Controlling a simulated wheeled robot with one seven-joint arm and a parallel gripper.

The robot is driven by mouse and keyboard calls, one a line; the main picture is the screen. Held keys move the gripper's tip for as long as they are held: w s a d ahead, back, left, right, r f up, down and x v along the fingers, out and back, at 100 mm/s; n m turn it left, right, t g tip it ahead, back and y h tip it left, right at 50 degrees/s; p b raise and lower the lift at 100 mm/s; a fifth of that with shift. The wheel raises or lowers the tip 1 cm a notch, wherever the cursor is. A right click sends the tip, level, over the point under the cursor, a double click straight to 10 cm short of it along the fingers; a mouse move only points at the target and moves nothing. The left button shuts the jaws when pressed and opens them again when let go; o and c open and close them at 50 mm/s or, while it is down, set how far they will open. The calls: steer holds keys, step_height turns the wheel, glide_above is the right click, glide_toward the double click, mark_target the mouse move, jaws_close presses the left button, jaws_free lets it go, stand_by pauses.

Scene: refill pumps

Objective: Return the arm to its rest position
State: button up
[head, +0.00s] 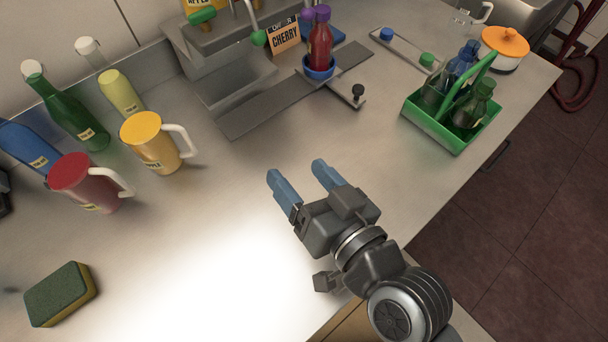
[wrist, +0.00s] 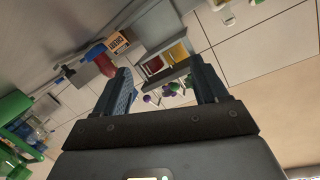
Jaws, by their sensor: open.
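My gripper (head: 306,186) is open and empty, with its blue fingers apart, above the front part of the steel counter (head: 230,215). Its two fingers also show in the wrist view (wrist: 165,88), with nothing between them. My arm reaches in from the lower right of the head view. A red bottle with a purple cap (head: 320,45) stands in a blue cup-like holder (head: 319,68) at the dispenser, beyond the gripper and apart from it.
A yellow pitcher (head: 152,142) and a red pitcher (head: 86,184) stand at left, near several bottles. A sponge (head: 59,294) lies at lower left. A green caddy (head: 434,128) with bottles stands at right near the counter edge. The counter around my gripper is clear.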

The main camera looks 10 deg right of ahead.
stand_by(0.5)
steer(key=s+d+f+m+h, duration=0.25)
steer(key=s+d+h, duration=0.25)
steer(key=s+d, duration=0.7)
steer(key=s+d+r+n+h, duration=0.1)
steer(key=s+d+r, duration=0.1)
steer(key=s, duration=0.4)
steer(key=s+d+r+h, duration=0.1)
steer(key=s+d+r, duration=0.1)
steer(key=s+d, duration=0.2)
steer(key=s, duration=0.2)
steer(key=shift+s+d+n+t+b, duration=0.35)
steer(key=shift+d+t, duration=0.05)
steer(key=shift+r, duration=0.1)
